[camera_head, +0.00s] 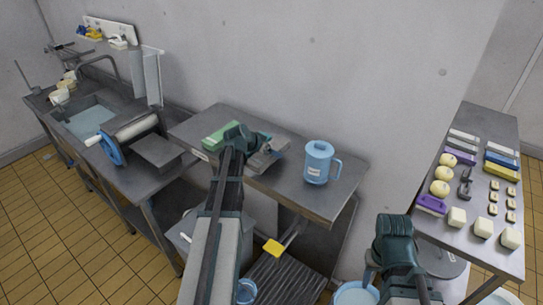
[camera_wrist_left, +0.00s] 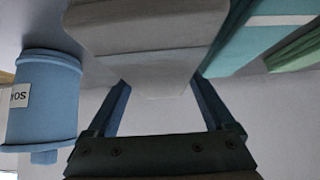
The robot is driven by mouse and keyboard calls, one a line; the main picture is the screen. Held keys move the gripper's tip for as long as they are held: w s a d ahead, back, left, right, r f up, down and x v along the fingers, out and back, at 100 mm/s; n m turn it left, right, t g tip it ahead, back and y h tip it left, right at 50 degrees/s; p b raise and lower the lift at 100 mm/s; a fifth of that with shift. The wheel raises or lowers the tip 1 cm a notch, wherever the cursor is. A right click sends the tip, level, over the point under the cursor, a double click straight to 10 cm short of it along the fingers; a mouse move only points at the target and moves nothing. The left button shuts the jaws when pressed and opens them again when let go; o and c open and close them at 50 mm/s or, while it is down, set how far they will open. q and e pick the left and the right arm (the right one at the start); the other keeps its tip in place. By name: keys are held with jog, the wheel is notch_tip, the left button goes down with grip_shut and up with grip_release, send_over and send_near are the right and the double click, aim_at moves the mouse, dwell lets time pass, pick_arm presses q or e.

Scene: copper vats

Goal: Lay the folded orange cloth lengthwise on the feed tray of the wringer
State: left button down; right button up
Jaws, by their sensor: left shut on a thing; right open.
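The wringer (camera_head: 138,127) stands on the left bench, with a blue handwheel and pale rollers. Its flat grey feed tray (camera_head: 158,150) sticks out to the right and is bare. No orange cloth shows in either view. My left gripper (camera_head: 262,150) is over the middle table and shut on a grey folded cloth (camera_wrist_left: 150,45), which fills the space between its fingers in the left wrist view. In the head view the arm partly hides this spot. My right gripper (camera_head: 392,240) is open at the lower right, its fingertips hardly visible.
A green folded cloth (camera_head: 220,134) lies left of my left gripper. A blue lidded jug (camera_head: 318,162) stands to the right on the middle table (camera_head: 300,192). A sink (camera_head: 90,120) lies beyond the wringer. The right table (camera_head: 478,240) holds several soaps and brushes.

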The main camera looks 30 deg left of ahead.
pick_arm(q)
jog(key=w, duration=0.1)
jog(key=w+f, duration=0.1)
jog(key=shift+w+b, duration=0.3)
jog(key=shift+b, duration=0.1)
jog(key=f+b, duration=0.2)
jog(key=shift+s+f+b, duration=0.2)
jog(key=shift+f+b, duration=0.15)
jog(key=shift+b, duration=0.05)
jog(key=shift+f, duration=0.25)
grip_release()
jog(key=shift+r, duration=0.1)
jog(key=shift+r, duration=0.1)
